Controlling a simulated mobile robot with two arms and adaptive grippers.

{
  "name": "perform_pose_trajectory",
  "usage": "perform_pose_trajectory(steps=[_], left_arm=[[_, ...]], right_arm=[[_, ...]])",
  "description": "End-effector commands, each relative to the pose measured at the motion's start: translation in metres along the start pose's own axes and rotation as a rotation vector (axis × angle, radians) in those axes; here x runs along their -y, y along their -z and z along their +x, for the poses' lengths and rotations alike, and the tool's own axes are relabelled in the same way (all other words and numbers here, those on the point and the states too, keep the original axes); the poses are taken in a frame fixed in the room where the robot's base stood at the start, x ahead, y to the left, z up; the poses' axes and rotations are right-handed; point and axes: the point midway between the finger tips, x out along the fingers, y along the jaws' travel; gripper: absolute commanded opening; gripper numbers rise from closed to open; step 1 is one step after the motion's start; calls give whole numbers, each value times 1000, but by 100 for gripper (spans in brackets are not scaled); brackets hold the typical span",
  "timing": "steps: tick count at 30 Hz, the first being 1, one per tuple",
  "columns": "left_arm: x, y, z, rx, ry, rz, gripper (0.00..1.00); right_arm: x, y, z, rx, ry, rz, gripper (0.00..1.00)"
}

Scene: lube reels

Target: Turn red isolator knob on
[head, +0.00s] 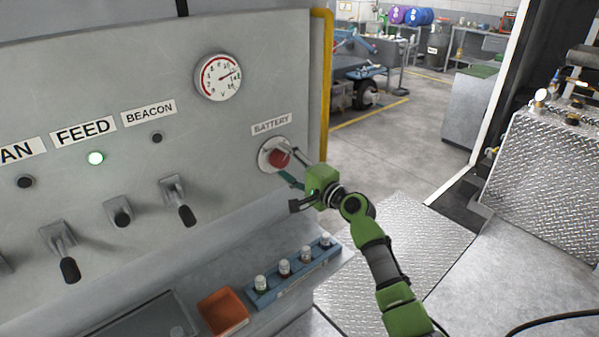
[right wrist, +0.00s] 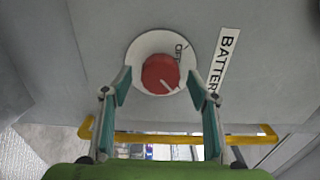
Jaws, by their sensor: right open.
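The red isolator knob (head: 279,158) sits on a round white plate on the grey panel, under the BATTERY label (head: 271,127). In the right wrist view the knob (right wrist: 160,74) is near the centre. Its white mark points to the lower right, and the letters OFF stand on the plate at its upper right. My right gripper (head: 288,166) is open in front of the knob. Its two fingers reach to either side of the knob with gaps showing, and I see no contact. My left gripper is not in view.
A gauge (head: 218,77) is above. An orange tray (head: 223,311) and a blue rack (head: 294,275) of small bottles lie on the ledge below. A yellow rail (head: 322,85) edges the panel.

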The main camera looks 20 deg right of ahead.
Motion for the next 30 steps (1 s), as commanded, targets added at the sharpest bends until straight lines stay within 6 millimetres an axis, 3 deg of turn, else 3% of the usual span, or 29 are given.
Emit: perform_pose_trajectory(steps=[9,15,21,30], left_arm=[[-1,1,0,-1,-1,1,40],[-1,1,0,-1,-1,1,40],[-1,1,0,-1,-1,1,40],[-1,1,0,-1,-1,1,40]], right_arm=[[-2,1,-64,-1,-4,-1,54],[-2,1,-97,-1,-3,0,54],[-1,0,-109,0,-2,3,54],[-1,0,-109,0,-2,3,54]])
